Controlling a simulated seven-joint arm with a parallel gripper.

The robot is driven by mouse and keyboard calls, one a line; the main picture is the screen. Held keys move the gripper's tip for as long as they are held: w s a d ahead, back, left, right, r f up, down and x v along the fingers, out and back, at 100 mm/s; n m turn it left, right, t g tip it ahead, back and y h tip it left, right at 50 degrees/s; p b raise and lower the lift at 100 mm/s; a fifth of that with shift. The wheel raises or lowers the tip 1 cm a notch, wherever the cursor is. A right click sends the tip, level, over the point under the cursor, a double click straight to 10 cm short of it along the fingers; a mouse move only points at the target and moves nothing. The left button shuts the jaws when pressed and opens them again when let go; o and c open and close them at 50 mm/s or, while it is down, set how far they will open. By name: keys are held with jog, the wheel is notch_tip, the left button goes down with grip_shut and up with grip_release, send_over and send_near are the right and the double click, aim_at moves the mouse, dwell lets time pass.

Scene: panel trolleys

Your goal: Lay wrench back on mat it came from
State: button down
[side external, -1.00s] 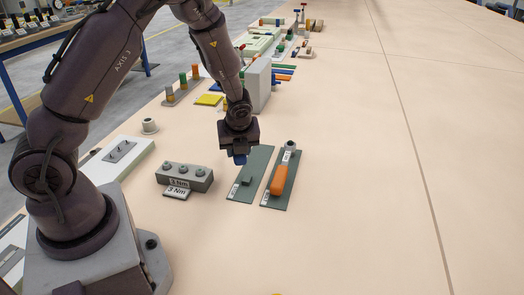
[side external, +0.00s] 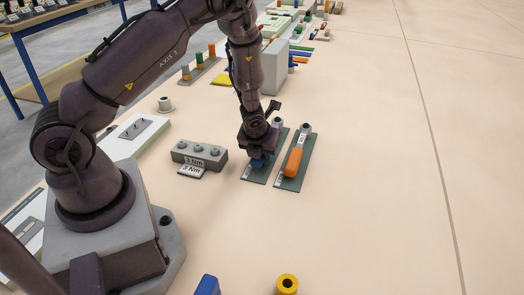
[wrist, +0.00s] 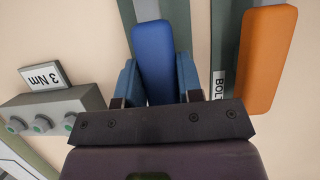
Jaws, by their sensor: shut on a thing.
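The blue-handled wrench (wrist: 155,55) is between the fingers of my gripper (wrist: 158,82), which is shut on its handle. In the side view my gripper (side external: 258,160) is low over the left grey-green mat (side external: 252,180), and the wrench's round grey head (side external: 277,124) shows at the mat's far end. The handle lies roughly along the mat. Whether it touches the mat is hidden by my gripper. The right mat (side external: 287,186) bears an orange-handled wrench (side external: 294,163), also seen in the wrist view (wrist: 267,58).
A grey block with several studs (side external: 200,153) and a "3 Nm" label (side external: 190,171) stands left of the mats. A large grey box (side external: 275,72) is behind. A yellow ring-shaped part (side external: 287,284) is at the front. The table to the right is clear.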

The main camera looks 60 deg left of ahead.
jog(key=shift+f, duration=0.15)
jog(key=c, duration=0.8)
grip_release()
